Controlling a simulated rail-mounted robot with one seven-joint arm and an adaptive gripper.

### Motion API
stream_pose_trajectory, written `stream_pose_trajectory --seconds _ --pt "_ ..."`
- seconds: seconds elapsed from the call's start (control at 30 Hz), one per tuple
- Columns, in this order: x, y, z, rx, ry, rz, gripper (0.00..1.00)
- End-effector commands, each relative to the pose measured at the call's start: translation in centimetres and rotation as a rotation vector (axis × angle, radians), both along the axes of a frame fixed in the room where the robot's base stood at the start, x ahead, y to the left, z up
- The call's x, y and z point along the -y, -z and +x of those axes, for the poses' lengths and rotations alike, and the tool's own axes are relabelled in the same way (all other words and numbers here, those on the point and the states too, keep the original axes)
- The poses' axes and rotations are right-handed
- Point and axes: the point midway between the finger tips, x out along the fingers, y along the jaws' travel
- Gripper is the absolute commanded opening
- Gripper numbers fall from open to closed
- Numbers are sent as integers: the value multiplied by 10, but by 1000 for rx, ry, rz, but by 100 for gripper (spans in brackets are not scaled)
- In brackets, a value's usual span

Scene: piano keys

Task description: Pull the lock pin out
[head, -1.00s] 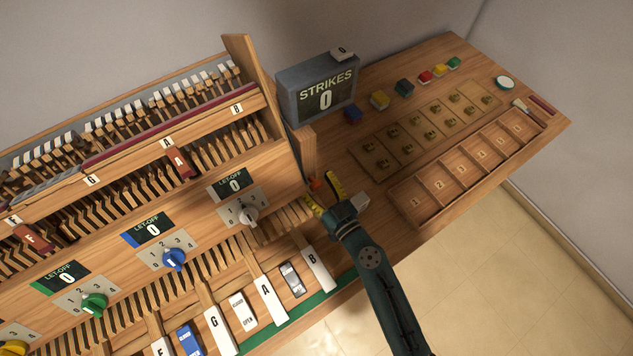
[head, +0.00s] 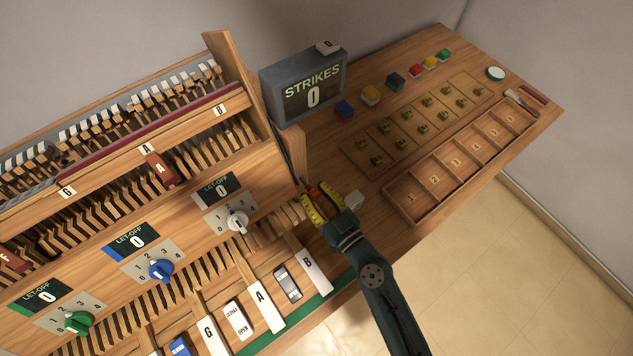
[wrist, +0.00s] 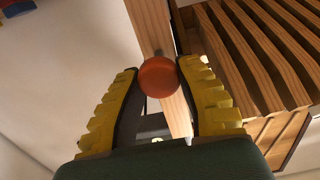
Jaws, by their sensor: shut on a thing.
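The lock pin shows as a round orange-red knob (wrist: 158,77) in the wrist view, in front of a wooden post. A bit of grey metal shows just behind the knob. In the head view the pin (head: 309,184) is a small orange-red spot at the right end of the piano case. My gripper (head: 322,200) has yellow ridged fingers, one on each side of the knob. In the wrist view my gripper (wrist: 160,85) is shut on the knob near its fingertips. How deep the pin sits in the wood is hidden.
The wooden side post (wrist: 155,30) stands right by the pin. The strikes display (head: 312,90) is behind it. White keys (head: 266,306) and dials (head: 237,221) lie left of my gripper. A compartment tray (head: 450,175) and coloured blocks (head: 370,95) are on the right of the bench.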

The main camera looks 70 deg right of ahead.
Motion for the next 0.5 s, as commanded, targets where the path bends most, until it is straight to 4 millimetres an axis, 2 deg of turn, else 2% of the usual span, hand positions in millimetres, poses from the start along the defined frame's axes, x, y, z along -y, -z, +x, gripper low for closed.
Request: stream_pose_trajectory --seconds 0.03,0.07,0.2,0.5 --pt "1 -2 0 3 2 -2 0" --pt "1 -2 0 3 2 -2 42" --pt "1 -2 0 2 2 -3 66" --pt "1 -1 0 1 2 -2 66"
